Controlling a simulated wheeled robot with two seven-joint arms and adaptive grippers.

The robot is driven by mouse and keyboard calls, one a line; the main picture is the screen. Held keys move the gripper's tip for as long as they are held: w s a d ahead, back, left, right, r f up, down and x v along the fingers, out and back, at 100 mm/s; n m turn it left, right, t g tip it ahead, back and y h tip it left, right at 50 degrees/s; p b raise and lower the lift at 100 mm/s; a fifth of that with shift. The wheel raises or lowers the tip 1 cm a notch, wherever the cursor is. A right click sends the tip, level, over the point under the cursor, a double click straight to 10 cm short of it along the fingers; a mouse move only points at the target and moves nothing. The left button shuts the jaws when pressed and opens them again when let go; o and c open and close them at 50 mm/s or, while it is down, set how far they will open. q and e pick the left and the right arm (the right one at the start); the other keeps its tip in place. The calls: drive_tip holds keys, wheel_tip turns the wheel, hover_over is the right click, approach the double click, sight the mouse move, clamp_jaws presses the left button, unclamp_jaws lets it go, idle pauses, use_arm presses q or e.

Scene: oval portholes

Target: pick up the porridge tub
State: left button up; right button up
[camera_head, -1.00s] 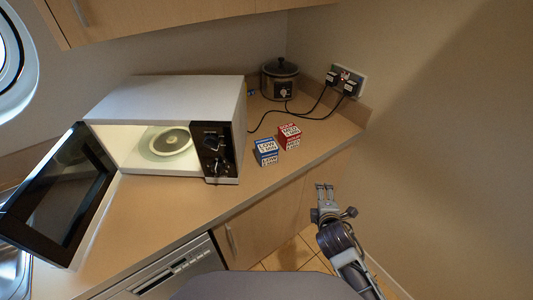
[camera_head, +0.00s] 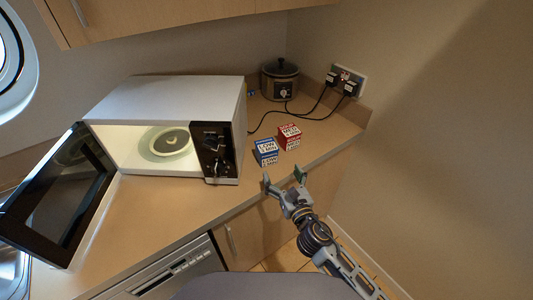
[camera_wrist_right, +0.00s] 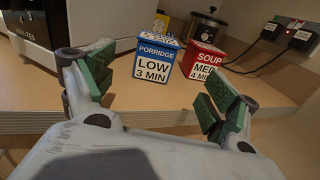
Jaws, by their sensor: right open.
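The porridge tub (camera_head: 266,151) is a small blue and white box on the counter, just right of the microwave. In the right wrist view the porridge tub (camera_wrist_right: 157,60) reads "PORRIDGE LOW 3 MIN" and stands upright between and beyond the two fingers. My right gripper (camera_head: 284,180) is open and empty at the counter's front edge, a short way in front of the tub and apart from it. Its green-padded fingers (camera_wrist_right: 158,92) show left and right in the wrist view. My left gripper is not in view.
A red and white soup tub (camera_head: 289,138) stands close behind and right of the porridge tub. The microwave (camera_head: 165,105) has its door open at left. A slow cooker (camera_head: 280,82) and plugged cables (camera_head: 320,100) are at the back. The counter (camera_head: 175,205) is clear in front of the microwave.

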sight(267, 148)
drive_tip(key=shift+a+n, duration=0.2)
drive_tip(key=shift+n, duration=0.2)
drive_tip(key=shift+x, duration=1.2)
drive_tip(key=shift+p+x, duration=0.5)
drive_tip(key=shift+x, duration=2.55)
drive_tip(key=shift+w, duration=0.1)
drive_tip(key=shift+x, duration=1.25)
drive_tip(key=shift+p+x, duration=0.3)
drive_tip(key=shift+x, duration=0.95)
